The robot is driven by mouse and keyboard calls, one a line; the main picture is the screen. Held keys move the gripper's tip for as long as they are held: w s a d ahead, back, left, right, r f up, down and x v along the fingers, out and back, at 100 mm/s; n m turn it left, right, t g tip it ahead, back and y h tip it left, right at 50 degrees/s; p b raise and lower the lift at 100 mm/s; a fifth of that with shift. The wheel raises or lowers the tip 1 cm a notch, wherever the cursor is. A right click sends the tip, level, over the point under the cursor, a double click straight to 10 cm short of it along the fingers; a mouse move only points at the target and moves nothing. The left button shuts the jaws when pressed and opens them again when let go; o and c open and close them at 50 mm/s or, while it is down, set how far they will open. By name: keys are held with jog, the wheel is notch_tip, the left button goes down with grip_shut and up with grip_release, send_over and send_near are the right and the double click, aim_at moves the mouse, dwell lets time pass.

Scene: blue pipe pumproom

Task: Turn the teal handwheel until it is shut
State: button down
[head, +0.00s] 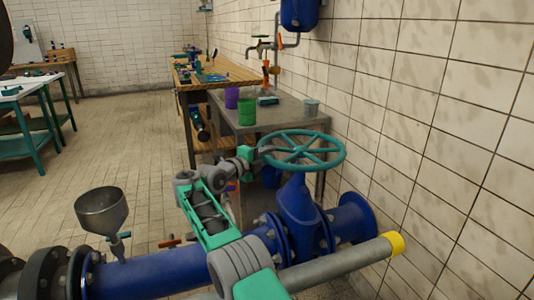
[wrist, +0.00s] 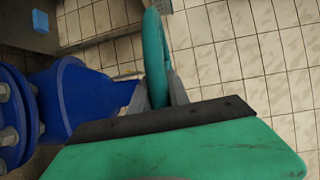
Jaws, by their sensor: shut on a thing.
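The teal handwheel (head: 302,149) lies level on top of a blue valve body (head: 298,205) in the blue pipe. My gripper (head: 262,152) reaches the left side of the wheel's rim in the head view. In the wrist view, my gripper's grey fingers (wrist: 160,97) are closed around the teal rim (wrist: 155,50), which stands up between them. The fingertips are small and partly hidden in the head view. The blue valve body (wrist: 75,95) also shows at the left of the wrist view.
The blue pipe (head: 165,278) with bolted flanges runs along the bottom, with a metal funnel (head: 102,212) on it. A grey pipe with a yellow end (head: 397,243) is at right. A metal table (head: 270,118) with cups stands behind the wheel. The tiled wall is close at right.

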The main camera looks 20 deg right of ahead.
aim_at(261, 158)
jog(key=shift+s+d, duration=0.1)
jog(key=shift+d, duration=0.25)
jog(key=c, duration=1.6)
grip_release()
jog(key=shift+c, duration=0.2)
jog(key=shift+o, duration=0.8)
jog(key=shift+d, duration=0.25)
jog(key=shift+o, duration=1.1)
jog(key=shift+a, duration=0.4)
jog(key=v, duration=0.8)
jog(key=shift+f, duration=0.1)
jog(key=shift+c, duration=0.3)
